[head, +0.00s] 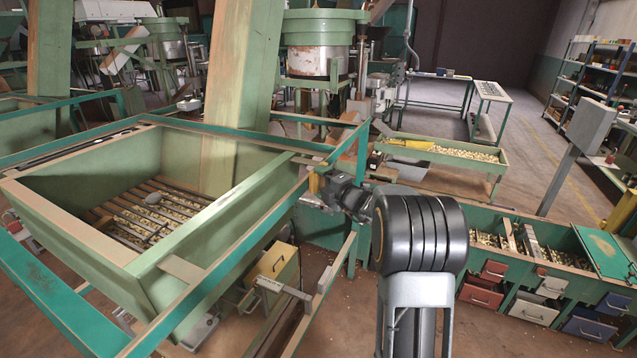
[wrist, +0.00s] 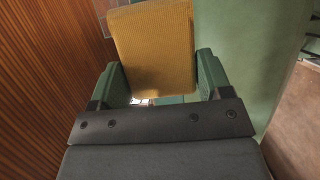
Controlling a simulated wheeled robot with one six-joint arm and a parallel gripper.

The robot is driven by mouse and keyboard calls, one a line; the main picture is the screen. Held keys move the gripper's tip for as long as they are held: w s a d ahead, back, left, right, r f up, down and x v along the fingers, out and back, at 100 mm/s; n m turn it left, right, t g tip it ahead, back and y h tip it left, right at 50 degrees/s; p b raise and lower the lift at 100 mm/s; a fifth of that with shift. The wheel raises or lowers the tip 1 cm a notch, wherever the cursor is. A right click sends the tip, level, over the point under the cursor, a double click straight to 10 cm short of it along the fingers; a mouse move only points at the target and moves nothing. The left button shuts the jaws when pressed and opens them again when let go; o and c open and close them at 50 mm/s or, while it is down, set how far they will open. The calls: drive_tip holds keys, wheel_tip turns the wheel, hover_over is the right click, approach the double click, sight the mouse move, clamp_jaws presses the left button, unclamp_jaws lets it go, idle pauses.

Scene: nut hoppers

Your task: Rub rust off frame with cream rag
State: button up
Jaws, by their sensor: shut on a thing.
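My gripper (wrist: 161,82) shows in the wrist view with its two green fingers shut on a mustard-yellow, ribbed cloth-like piece (wrist: 153,42), which looks more yellow than cream. In the head view my gripper (head: 334,188) is beside the right corner of the large hopper, with a small yellow patch at its tip. The teal frame (head: 235,278) runs around the hopper. A brownish, rust-like patch (head: 38,271) shows on its front left rail. I cannot tell whether the cloth touches the frame. My own arm hides part of the area behind it.
The green hopper (head: 90,165) holds nuts and a slatted grate. A row of nut bins with drawers (head: 482,292) stands at right. A brown ribbed surface (wrist: 45,80) and a pale green surface (wrist: 240,70) flank my gripper.

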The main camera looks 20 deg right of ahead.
sight(311, 185)
drive_tip(key=w+d+p, duration=0.5)
drive_tip(key=w+d, duration=0.1)
idle(0.9)
drive_tip(key=shift+r, duration=0.1)
drive_tip(key=shift+s, duration=0.1)
drive_tip(key=shift+s+a+b, duration=0.4)
drive_tip(key=shift+s+a, duration=1.65)
drive_tip(key=shift+a, duration=0.15)
drive_tip(key=shift+s+a+b, duration=0.35)
drive_tip(key=shift+s+a, duration=1.65)
drive_tip(key=shift+a, duration=0.2)
drive_tip(key=s+d+p, duration=0.1)
drive_tip(key=s+d, duration=0.2)
drive_tip(key=shift+s+d+p, duration=0.35)
drive_tip(key=shift+s+d, duration=0.25)
drive_tip(key=shift+s, duration=0.1)
